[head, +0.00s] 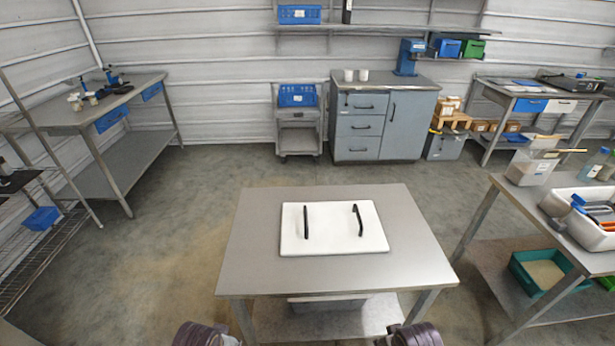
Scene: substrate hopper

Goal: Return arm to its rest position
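Parts of my two arms show at the bottom edge of the head view, one left of the middle and one right of it, both in front of the near edge of the steel table (262,275). No gripper fingers show, so I cannot see whether either hand holds anything. A white board or lid (333,230) with two upright black handles lies flat on the table. Neither arm part overlaps the white lid in the picture.
A steel bench (497,182) with a white bin (562,203) and bottles stands close on the right. Another bench (62,117) and a wire rack (40,258) stand left. A grey cabinet (407,125) and a trolley (297,140) stand behind. Floor is open left of the table.

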